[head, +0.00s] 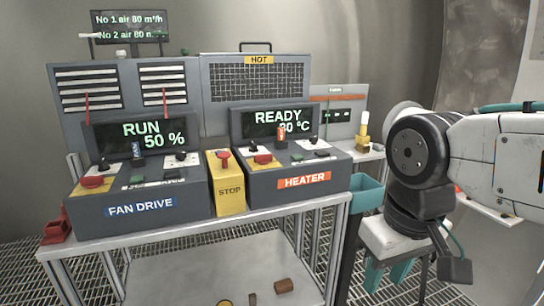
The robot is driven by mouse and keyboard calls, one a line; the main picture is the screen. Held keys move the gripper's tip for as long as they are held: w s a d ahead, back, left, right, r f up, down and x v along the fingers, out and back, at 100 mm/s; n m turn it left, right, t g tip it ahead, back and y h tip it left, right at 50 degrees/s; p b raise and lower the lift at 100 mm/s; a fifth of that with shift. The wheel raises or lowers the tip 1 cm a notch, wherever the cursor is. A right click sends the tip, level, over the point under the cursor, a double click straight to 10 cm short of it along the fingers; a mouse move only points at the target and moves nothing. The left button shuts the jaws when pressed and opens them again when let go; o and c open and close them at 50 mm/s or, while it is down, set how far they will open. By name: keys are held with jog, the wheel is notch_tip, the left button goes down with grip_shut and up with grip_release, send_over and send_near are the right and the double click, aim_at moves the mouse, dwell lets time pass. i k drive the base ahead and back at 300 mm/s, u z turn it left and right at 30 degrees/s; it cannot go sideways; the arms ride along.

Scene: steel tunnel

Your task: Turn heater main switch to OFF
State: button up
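The heater console (268,183) is a dark grey box with an orange HEATER label (304,180), right of the middle on the bench. Its display (277,120) reads READY and 80 °C or similar, partly covered by an orange-topped control (281,134). My gripper (387,272) hangs pointing down right of the bench, away from the console. Its teal fingers are apart with nothing seen between them.
A fan drive console (140,207) showing RUN 50 % stands at left. A yellow STOP box (229,190) stands between the consoles. A teal bin (366,190) is at the bench's right edge, near my gripper. A lamp-like yellow post (362,130) stands behind it.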

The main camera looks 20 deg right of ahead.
aim_at(261, 159)
jog(key=z, duration=0.1)
jog(key=i, duration=1.05)
jog(key=u, duration=0.2)
